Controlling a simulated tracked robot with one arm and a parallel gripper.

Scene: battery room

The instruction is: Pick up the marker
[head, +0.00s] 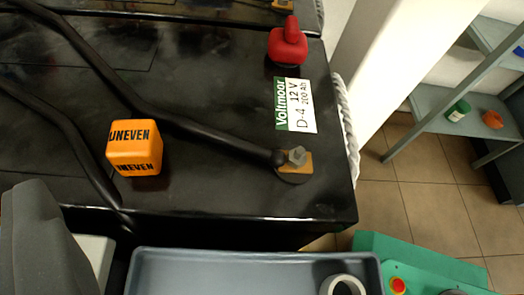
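An orange cube (134,148) with the black word UNEVEN on its faces sits on the black battery top, left of centre in the head view. It is the only thing here that looks like a marker. It stands between two black cables and nothing grips it. A dark grey rounded part (40,245) at the lower left edge seems to be mine, perhaps part of my gripper. It is apart from the cube in the picture. I cannot make out two fingertips or what lies between them.
The black battery (225,190) carries thick cables, a bolted terminal (294,165) and a red cap (287,42). A grey tray (240,262) with a white ring (342,286) is in front. A green case (385,245) and shelves (430,100) stand right.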

